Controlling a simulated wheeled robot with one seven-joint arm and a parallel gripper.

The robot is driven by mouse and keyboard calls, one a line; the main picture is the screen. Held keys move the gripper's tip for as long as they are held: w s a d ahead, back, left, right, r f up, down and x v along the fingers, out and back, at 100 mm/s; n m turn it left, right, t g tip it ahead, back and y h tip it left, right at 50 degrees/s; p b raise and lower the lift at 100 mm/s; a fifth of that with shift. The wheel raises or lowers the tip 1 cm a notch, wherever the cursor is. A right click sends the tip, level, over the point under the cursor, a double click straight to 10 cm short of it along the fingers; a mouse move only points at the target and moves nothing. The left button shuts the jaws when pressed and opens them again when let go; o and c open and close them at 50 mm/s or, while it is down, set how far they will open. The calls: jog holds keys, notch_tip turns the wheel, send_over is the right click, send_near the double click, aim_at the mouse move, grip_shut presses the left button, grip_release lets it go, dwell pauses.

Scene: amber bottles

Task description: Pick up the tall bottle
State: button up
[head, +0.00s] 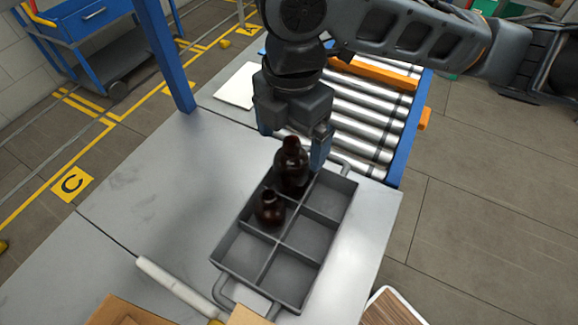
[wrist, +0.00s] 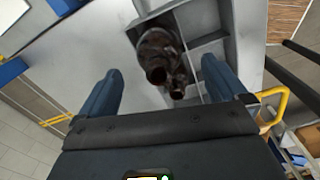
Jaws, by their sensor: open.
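The tall bottle (head: 291,170) is dark amber, with a dark cap or mouth, and stands upright in a far compartment of the grey divided tray (head: 228,270). A shorter amber bottle (head: 268,211) stands in the tray just nearer. My gripper (head: 292,150) is open and points down over the tall bottle, its blue fingers apart on either side of the bottle's top in the head view. In the wrist view the two dark bottles overlap between the fingers of my gripper (wrist: 161,80), so their outlines are hard to separate. Whether a finger touches glass cannot be told.
The tray has several empty compartments and a handle at each end. It stands on a grey table (head: 140,190). A roller conveyor (head: 365,110) lies behind it. A cardboard box (head: 125,312) and a pale roll (head: 178,288) lie at the near edge.

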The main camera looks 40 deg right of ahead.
aim_at(292, 154)
notch_tip(292, 154, down, 5)
jog(key=shift+w+d+r+p, duration=0.1)
jog(key=shift+d+p, duration=0.05)
jog(key=shift+p, duration=0.15)
jog(key=shift+c, duration=0.3)
jog(key=c, duration=1.6)
jog(key=shift+o, duration=0.2)
